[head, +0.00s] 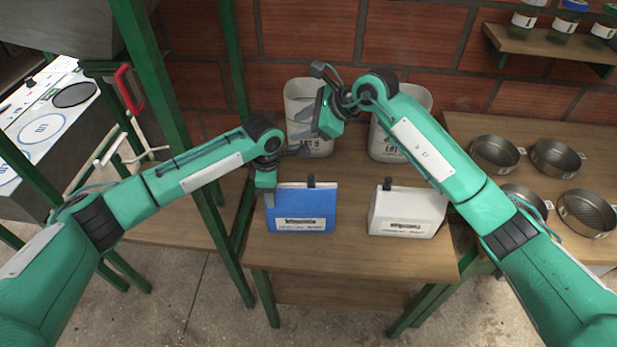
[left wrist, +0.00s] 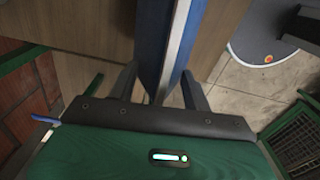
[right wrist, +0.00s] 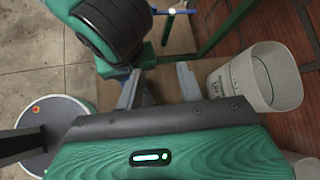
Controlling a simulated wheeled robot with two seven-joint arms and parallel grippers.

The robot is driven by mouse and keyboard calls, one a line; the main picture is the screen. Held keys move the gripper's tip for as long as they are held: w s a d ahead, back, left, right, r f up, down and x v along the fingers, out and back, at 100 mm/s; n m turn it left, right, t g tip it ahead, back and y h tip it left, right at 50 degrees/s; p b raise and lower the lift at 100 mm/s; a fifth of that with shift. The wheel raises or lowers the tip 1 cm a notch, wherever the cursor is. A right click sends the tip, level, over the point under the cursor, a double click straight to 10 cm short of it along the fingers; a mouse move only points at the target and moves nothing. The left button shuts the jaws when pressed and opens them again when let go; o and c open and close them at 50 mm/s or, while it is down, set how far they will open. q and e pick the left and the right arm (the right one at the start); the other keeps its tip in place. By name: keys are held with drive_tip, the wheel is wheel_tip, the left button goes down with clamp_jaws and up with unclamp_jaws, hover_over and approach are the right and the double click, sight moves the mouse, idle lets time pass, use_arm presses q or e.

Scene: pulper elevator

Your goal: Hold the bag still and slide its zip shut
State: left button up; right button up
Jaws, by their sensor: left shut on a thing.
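A blue bag (head: 318,206) with a white label stands upright on the wooden table; a small dark pull (head: 311,181) sits at the middle of its top edge. My left gripper (head: 269,197) is shut on the blue bag's left edge. In the left wrist view the blue bag (left wrist: 152,50) shows edge-on, with a pale strip, between the fingers. My right gripper (head: 303,122) is open and empty, above and behind the blue bag, in front of a white bin. Its spread fingers (right wrist: 160,88) show in the right wrist view, with nothing held between them.
A white bag (head: 405,206) with its own dark pull stands to the right. Two white bins (head: 300,100) stand behind, against the brick wall. Several round metal pans (head: 495,153) sit at the right. Green posts (head: 190,130) rise at the left. The table front is clear.

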wheel_tip(320, 180, up, 4)
drive_tip(key=w+m+t+y, duration=0.1)
drive_tip(key=t+y, duration=0.3)
drive_tip(key=m+t+h, duration=0.2)
drive_tip(key=m+t, duration=0.5)
drive_tip(key=m, duration=0.2)
approach(314, 180)
drive_tip(key=x, duration=1.1)
clamp_jaws()
